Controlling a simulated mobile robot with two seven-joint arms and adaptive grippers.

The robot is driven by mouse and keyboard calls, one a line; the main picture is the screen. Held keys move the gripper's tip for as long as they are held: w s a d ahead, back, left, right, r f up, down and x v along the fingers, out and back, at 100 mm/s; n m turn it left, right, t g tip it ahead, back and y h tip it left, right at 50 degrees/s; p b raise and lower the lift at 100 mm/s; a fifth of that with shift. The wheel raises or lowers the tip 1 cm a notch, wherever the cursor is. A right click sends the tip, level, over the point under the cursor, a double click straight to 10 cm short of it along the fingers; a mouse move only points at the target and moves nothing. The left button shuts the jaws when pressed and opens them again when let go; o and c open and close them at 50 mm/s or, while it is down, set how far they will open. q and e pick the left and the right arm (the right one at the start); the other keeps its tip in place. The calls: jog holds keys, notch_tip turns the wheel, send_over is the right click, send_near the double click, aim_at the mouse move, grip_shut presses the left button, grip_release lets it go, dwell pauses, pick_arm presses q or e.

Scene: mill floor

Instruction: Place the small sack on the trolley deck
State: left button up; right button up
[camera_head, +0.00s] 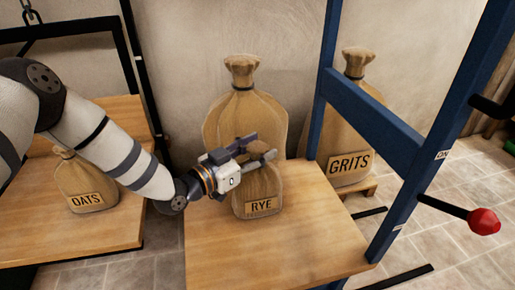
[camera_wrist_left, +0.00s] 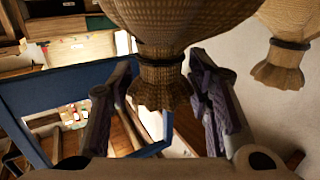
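A small tan sack labelled RYE (camera_head: 258,204) stands upright on a wooden deck (camera_head: 225,245). My left gripper (camera_head: 254,150) reaches in from the left at the sack's tied neck. In the left wrist view, the sack's neck and flared top (camera_wrist_left: 160,85) lie between the two fingers, which are spread to either side with a small gap showing. Another small sack, labelled OATS (camera_head: 84,190), stands on a second wooden deck (camera_head: 40,235) at the left, partly behind my arm. The pictures do not show which deck is the trolley's. My right gripper is not in view.
A large sack (camera_head: 225,115) stands behind the RYE sack. A sack labelled GRITS (camera_head: 350,150) stands behind the blue frame (camera_head: 375,125). A red-knobbed lever (camera_head: 483,221) sticks out at the right. The RYE deck's front is clear.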

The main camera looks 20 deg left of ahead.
pick_arm(q)
jog(key=shift+o, duration=0.8)
jog(key=shift+s+a+r, duration=0.1)
jog(key=shift+s+r, duration=0.1)
jog(key=shift+s, duration=0.05)
jog(key=p+v, duration=0.3)
jog(key=v, duration=0.8)
jog(key=shift+s, duration=0.2)
jog(key=shift+a+f, duration=0.1)
jog(key=shift+a, duration=0.05)
